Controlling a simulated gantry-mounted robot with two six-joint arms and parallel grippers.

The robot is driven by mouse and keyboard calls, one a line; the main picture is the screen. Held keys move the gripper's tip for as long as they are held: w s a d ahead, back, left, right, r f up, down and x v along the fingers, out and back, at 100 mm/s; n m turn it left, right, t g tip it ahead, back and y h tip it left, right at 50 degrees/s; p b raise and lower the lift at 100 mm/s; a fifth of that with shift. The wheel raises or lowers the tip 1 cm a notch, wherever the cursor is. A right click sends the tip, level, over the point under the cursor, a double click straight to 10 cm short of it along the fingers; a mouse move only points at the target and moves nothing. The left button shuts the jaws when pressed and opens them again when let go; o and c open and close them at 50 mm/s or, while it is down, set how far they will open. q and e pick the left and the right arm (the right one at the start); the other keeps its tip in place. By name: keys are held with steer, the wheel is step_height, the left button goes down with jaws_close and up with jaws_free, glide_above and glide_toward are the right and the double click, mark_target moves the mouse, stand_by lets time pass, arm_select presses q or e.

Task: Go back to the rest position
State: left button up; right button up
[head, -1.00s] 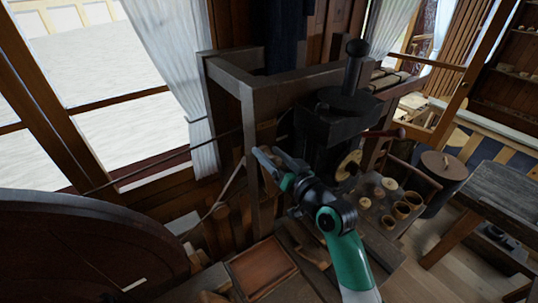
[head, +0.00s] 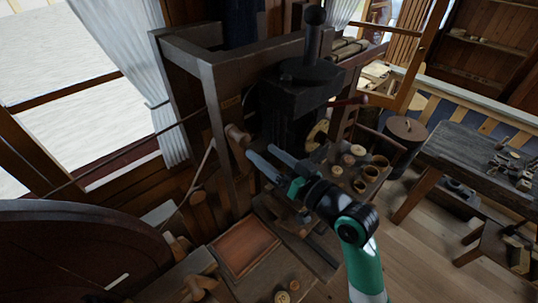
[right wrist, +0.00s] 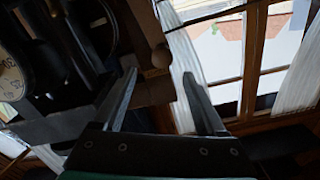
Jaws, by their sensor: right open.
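My right gripper (head: 260,156) is open and empty in the head view, in front of the dark wooden machine frame (head: 221,125). It also shows in the right wrist view (right wrist: 159,80), with its two fingers apart and nothing between them. A pale turned wooden spool or knob (head: 237,135) is on the frame's post, just up and left of the fingertips and seemingly apart from them. My left gripper is not in view.
A black machine (head: 292,110) stands behind the gripper. Small round wooden pieces and cups (head: 372,168) sit on the bench to its right. A shallow reddish tray (head: 243,248) lies below. A large dark wheel (head: 80,255) fills the lower left. Open floor (head: 425,240) shows at right.

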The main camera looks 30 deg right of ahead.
steer(key=shift+s, duration=0.3)
steer(key=s+a+r+n+t+y+p, duration=0.1)
steer(key=a+r+n+t+p, duration=0.2)
steer(key=r, duration=0.9)
steer(key=s+a+r+y+p, duration=0.2)
steer(key=a+r+p, duration=0.2)
steer(key=r, duration=0.8)
steer(key=s+d+r+t+h, duration=0.1)
steer(key=s+r+t+h, duration=0.1)
steer(key=s+r, duration=0.3)
steer(key=s+d+r+t+h+p, duration=0.1)
steer(key=s+r+t, duration=0.3)
steer(key=r, duration=0.8)
steer(key=shift+s+t+h, duration=0.3)
steer(key=shift+s+h, duration=0.1)
steer(key=shift+s, duration=0.6)
